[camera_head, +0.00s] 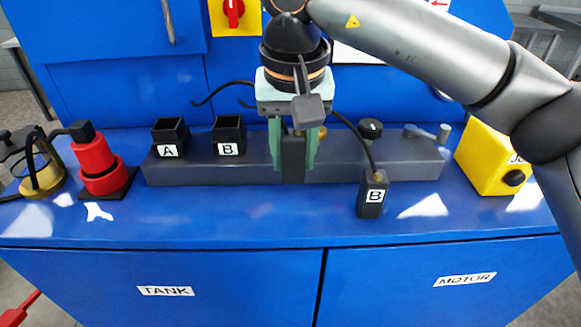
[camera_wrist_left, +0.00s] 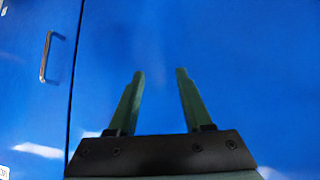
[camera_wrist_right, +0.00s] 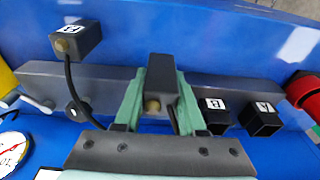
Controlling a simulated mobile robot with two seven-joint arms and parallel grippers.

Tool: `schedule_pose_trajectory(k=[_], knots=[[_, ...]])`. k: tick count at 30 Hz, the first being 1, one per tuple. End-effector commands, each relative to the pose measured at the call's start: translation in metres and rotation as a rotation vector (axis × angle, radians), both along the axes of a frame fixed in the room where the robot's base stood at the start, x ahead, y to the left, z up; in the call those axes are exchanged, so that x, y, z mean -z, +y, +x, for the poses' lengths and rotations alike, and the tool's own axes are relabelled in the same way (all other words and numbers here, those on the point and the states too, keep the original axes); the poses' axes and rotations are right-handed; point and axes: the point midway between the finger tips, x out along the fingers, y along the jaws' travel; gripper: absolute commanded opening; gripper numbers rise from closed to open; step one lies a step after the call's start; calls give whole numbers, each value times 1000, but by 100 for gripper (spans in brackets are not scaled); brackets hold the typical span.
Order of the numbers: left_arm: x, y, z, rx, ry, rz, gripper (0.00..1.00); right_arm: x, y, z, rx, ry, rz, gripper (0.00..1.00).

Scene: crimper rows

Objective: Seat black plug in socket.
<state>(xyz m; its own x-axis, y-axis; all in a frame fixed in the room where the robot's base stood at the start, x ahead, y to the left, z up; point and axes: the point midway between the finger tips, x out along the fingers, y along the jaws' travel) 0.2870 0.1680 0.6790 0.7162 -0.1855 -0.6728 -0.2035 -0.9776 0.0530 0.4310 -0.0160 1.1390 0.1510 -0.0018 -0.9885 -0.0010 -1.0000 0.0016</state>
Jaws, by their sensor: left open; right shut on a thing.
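My right gripper (camera_head: 293,160) is shut on a black plug (camera_head: 292,168), held upright over the dark grey bar. The plug also shows between the fingers in the right wrist view (camera_wrist_right: 161,75); no label is visible on it, and I cannot tell whether it touches the bar. Two open black square sockets sit on the bar left of the gripper: socket A (camera_head: 170,138) and socket B (camera_head: 229,136). My left gripper (camera_wrist_left: 159,76) is open and empty, facing a blue surface.
The grey bar (camera_head: 410,168) carries a black knob (camera_head: 370,128) and a grey lever at right. A red device (camera_head: 98,165) and brass lantern-like object (camera_head: 42,180) stand left. A yellow box (camera_head: 490,158) stands right.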

Motion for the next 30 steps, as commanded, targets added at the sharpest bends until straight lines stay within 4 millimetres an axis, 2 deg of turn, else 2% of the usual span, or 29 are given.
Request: schedule_pose_trajectory(k=[10,16,28,29,30], knots=[[-3,1,0,-1,0,1,50,25,3,20,0,1,1,0],[-6,1,0,-1,1,2,50,53,2,20,-2,2,1,0],[0,0,-1,-1,4,1,50,60,2,20,0,-1,1,0],[-2,0,-1,0,5,2,50,58,2,20,0,-1,1,43],[-2,0,-1,0,5,2,50,58,2,20,0,-1,1,47]])
